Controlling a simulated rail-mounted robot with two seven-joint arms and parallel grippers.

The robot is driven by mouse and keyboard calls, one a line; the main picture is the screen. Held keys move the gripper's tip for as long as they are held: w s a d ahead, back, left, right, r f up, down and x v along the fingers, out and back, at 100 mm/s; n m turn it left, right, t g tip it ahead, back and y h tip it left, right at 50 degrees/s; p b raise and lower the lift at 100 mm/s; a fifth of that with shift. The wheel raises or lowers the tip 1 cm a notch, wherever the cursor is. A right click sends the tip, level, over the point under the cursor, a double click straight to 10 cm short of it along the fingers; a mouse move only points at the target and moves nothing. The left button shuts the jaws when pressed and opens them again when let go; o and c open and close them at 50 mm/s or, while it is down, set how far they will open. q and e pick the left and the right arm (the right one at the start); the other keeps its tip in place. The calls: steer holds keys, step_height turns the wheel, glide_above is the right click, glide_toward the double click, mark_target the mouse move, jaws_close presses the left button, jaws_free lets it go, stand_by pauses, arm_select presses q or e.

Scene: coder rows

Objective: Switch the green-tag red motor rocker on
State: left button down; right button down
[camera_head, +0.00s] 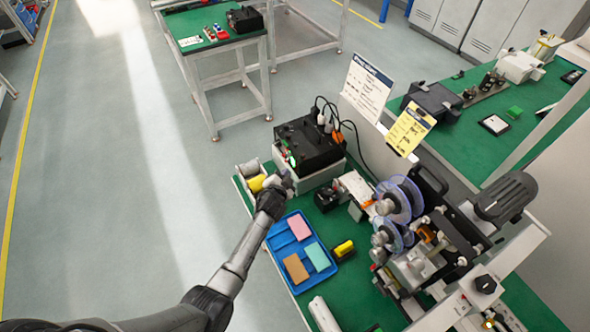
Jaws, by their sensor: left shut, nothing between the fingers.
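A black control box (314,145) sits on a white base at the far left corner of the green-topped bench. Its front panel has small red parts and a lit green spot (293,161); the rocker is too small to tell apart, and I cannot read any tag or its position. My left arm reaches up from the lower left. Its gripper (287,178) is shut and empty, close to the lower front of the box. I cannot tell whether it touches the panel. My right gripper is not in view.
A blue tray (272,246) with pink, teal and orange blocks lies nearer on the bench. A machine with clear reels (398,200) fills the right. Cables rise behind the box beside a white sign (368,86).

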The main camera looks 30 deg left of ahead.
arm_select(q)
steer(key=shift+w+d+f, duration=0.1)
stand_by(0.8)
steer(key=shift+w+d+b, duration=0.15)
steer(key=shift+w+b, duration=0.15)
steer(key=shift+b, duration=0.1)
stand_by(0.4)
steer(key=shift+w+d, duration=0.1)
steer(key=shift+w, duration=0.15)
stand_by(0.4)
steer(key=shift+s+a+p, duration=0.35)
steer(key=shift+s, duration=0.3)
